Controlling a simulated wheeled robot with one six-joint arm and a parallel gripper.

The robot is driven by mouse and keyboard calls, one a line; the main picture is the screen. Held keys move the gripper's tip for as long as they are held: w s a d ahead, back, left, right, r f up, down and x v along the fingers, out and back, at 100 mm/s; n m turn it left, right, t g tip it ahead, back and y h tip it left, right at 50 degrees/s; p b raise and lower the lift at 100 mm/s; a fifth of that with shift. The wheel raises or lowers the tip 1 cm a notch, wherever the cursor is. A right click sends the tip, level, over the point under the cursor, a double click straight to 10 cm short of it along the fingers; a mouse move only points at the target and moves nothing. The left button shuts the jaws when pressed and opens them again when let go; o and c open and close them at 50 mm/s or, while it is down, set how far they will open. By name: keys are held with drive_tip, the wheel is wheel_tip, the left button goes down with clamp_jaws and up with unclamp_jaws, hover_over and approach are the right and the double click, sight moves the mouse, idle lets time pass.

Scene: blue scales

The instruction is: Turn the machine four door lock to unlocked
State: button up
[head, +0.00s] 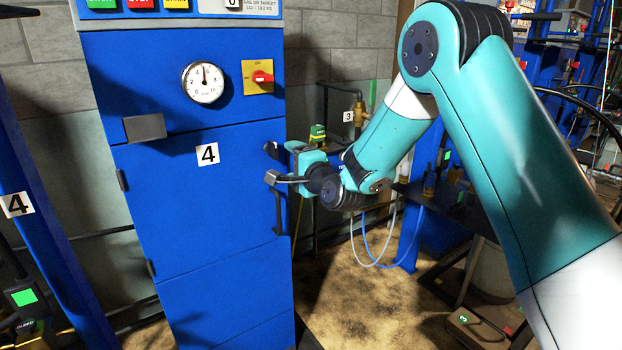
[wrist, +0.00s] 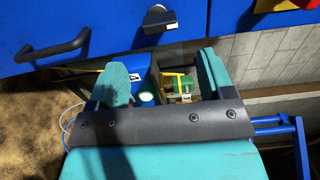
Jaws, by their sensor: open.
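I cannot tell which way the lock is turned. A black bar handle (wrist: 52,46) is left of the lock in the wrist view; in the head view it stands upright at the door's right edge (head: 279,212). My gripper (wrist: 163,75) is open and empty, its two teal fingers apart below the lock. In the head view my gripper (head: 288,162) is beside the door's right edge.
A gauge (head: 203,82) and a red switch on a yellow plate (head: 259,77) are above the door. A valve labelled 3 (head: 358,114), pipes and hoses are behind my arm. Some sandy floor (head: 350,290) is clear.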

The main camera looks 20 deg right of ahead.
drive_tip(key=s+d+b, duration=0.1)
drive_tip(key=s+b, duration=0.2)
drive_tip(key=s, duration=0.4)
drive_tip(key=shift+s+d, duration=0.25)
drive_tip(key=shift+s, duration=0.1)
drive_tip(key=shift+a, duration=0.1)
